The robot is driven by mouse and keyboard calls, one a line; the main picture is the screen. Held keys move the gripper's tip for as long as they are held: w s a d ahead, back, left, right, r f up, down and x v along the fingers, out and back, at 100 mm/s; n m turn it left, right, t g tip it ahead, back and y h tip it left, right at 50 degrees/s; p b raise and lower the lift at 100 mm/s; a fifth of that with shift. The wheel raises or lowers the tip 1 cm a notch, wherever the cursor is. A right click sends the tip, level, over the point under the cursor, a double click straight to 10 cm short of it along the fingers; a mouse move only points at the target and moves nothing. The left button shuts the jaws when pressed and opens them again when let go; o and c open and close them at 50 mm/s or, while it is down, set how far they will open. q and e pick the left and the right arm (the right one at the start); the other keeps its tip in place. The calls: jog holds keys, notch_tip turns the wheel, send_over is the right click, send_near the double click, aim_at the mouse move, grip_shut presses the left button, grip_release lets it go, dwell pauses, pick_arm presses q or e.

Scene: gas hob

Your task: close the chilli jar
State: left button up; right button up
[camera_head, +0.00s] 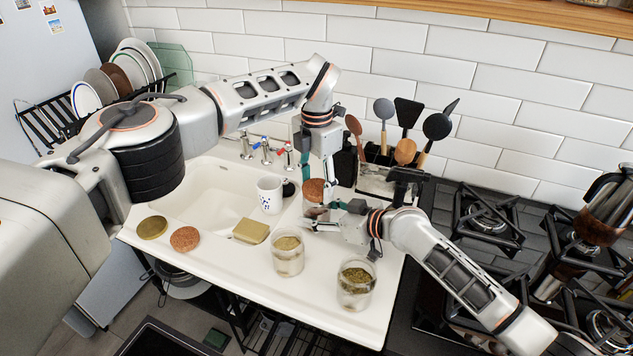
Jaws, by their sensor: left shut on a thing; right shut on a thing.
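A cork lid (314,187) sits at the top of a glass jar (313,212) near the back right of the white sink counter. My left gripper (317,174) points down from above and is shut on the cork lid. My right gripper (323,216) reaches in from the right and is shut on the jar. The fingers hide much of this jar, so I cannot tell its contents or whether the lid is fully seated. Two open glass jars stand in front, one with pale contents (288,254) and one with green herbs (355,285).
A gold-coloured lid (152,228), another cork lid (185,239) and a sponge (250,231) lie along the front of the sink. A white mug (269,196) stands left of the held jar. A utensil holder (377,181) is behind; the hob (487,219) is right.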

pick_arm(q)
jog(key=shift+f, duration=0.6)
dwell(0.4)
jog(key=o, duration=0.9)
jog(key=shift+c, duration=0.2)
notch_tip(320, 180, up, 12)
pick_arm(e)
jog(key=o, duration=1.7)
